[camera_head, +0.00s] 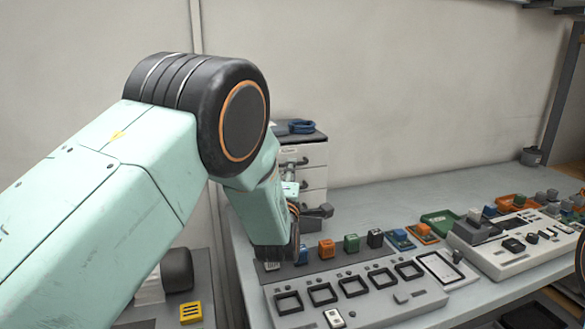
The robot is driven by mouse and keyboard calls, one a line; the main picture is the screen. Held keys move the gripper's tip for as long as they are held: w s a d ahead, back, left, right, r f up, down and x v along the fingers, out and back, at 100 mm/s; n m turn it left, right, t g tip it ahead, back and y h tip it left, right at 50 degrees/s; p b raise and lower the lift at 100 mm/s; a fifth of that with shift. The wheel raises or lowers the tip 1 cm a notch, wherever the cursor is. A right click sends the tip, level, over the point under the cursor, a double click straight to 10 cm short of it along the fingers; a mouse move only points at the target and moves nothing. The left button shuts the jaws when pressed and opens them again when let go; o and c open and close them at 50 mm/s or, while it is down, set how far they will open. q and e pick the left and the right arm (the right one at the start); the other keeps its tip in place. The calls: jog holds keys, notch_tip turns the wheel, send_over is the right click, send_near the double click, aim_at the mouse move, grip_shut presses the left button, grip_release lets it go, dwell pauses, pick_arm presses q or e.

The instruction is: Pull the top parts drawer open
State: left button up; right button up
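A small white drawer cabinet (317,180) with dark handles stands at the back of the bench, against the wall. Its top drawer (312,153) looks closed, though my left arm covers the cabinet's left side. My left arm comes in from the left and bends down in front of the cabinet. The dark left gripper (312,214) is partly hidden behind my own wrist, in front of and below the drawers. I cannot see its fingers well enough to tell whether they are apart. No contact with a handle shows. My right gripper does not show.
A blue coil (301,127) lies on the cabinet top. Coloured blocks (351,243) and a grey tray with square sockets (352,287) fill the bench front. A pale control panel (515,243) stands at right. The bench behind (400,195) is clear.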

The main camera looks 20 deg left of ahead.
pick_arm(q)
jog(key=shift+r+x, duration=0.2)
jog(key=shift+x, duration=1.05)
jog(key=shift+w+f, duration=0.1)
jog(key=shift+w, duration=0.05)
jog(key=shift+c, duration=0.4)
grip_shut()
